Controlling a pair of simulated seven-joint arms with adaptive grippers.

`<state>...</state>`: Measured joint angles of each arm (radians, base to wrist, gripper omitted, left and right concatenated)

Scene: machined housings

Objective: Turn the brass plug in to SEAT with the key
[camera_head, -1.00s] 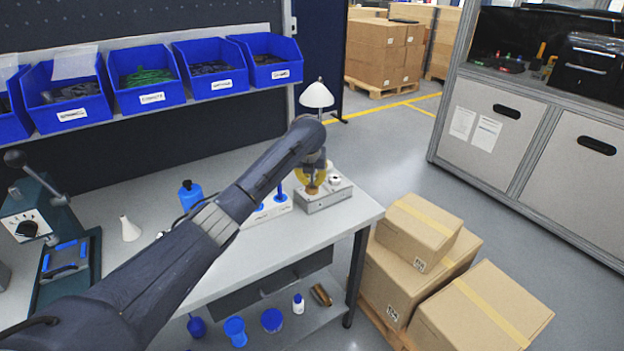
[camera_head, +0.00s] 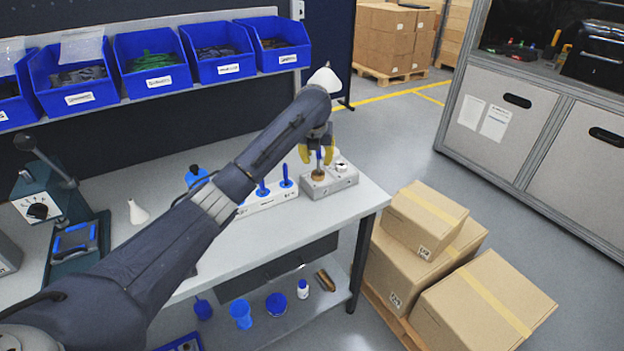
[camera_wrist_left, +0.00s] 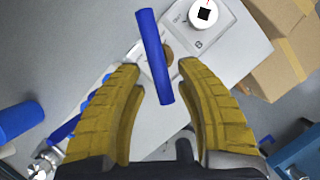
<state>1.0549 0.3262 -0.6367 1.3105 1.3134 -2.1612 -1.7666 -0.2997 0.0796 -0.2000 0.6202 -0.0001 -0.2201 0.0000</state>
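A grey housing (camera_head: 345,182) sits near the right end of the bench. The brass plug (camera_head: 318,176) is on its top, with a blue-handled key (camera_head: 319,158) standing over it. My left gripper (camera_head: 316,154) is above the plug, its yellow fingers spread on either side of the key. In the left wrist view the fingers (camera_wrist_left: 160,66) are apart, with gaps beside the blue handle (camera_wrist_left: 155,50). The brass plug (camera_wrist_left: 169,56) is partly hidden behind the handle; its marking cannot be read. My right gripper is not in view.
Left of the housing, a white rack (camera_head: 270,203) holds upright blue-handled tools. A blue bottle (camera_head: 196,177) and white cone (camera_head: 138,212) stand farther left. Cartons (camera_head: 425,220) stand beside the bench.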

